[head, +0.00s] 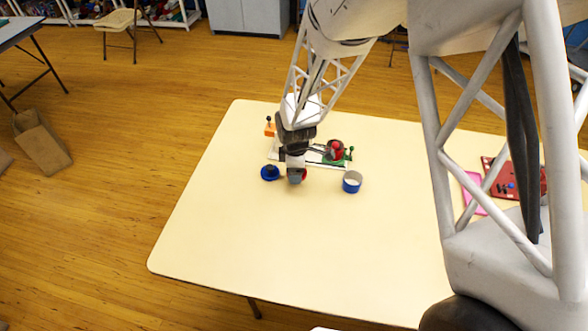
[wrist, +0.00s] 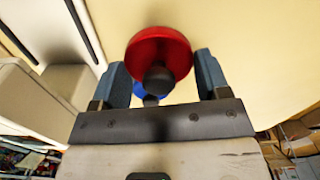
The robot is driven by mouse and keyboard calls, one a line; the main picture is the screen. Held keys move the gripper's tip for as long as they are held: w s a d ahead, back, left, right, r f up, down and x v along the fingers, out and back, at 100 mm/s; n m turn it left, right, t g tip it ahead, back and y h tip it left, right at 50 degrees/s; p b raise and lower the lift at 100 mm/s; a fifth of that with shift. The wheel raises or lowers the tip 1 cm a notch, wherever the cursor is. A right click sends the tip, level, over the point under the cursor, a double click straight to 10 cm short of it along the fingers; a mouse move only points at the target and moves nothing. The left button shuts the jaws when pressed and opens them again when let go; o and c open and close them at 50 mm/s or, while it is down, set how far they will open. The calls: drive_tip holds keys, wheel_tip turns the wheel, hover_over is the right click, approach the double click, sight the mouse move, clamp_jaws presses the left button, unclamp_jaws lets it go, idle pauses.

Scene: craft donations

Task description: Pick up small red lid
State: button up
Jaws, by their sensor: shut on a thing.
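The small red lid (wrist: 160,50), a round disc with a dark knob, is between the two fingers of my gripper (wrist: 163,75) in the wrist view. My gripper is shut on it. In the head view my gripper (head: 296,177) points down over the table's left part, and only a sliver of the red lid (head: 304,174) shows beside the fingers. Whether the lid touches the table cannot be told.
A blue lid with a dark knob (head: 270,173) lies just left of my gripper. A blue cup (head: 352,182) stands to the right. Behind are a red round thing (head: 335,149), green pieces and an orange piece (head: 270,130). The table (head: 270,240) is clear in front.

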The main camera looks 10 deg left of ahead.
drive_tip(key=s+d, duration=0.2)
drive_tip(key=s, duration=0.2)
drive_tip(key=s+d+r, duration=0.1)
drive_tip(key=s+d, duration=0.1)
drive_tip(key=s, duration=0.2)
drive_tip(key=s+d, duration=0.3)
drive_tip(key=s, duration=0.1)
drive_tip(key=shift+s+r, duration=0.2)
drive_tip(key=shift+s, duration=0.2)
drive_tip(key=w+d+r, duration=0.1)
drive_tip(key=w+r, duration=0.1)
drive_tip(key=w, duration=0.6)
drive_tip(key=w+d+r, duration=0.1)
drive_tip(key=w+r, duration=0.2)
drive_tip(key=w, duration=0.5)
drive_tip(key=w+d+r, duration=0.1)
drive_tip(key=w+r, duration=0.2)
drive_tip(key=w, duration=0.6)
drive_tip(key=shift+d+r, duration=0.25)
drive_tip(key=shift+f, duration=0.1)
drive_tip(key=shift+f, duration=3.1)
drive_tip(key=shift+f, duration=0.15)
drive_tip(key=o, duration=1)
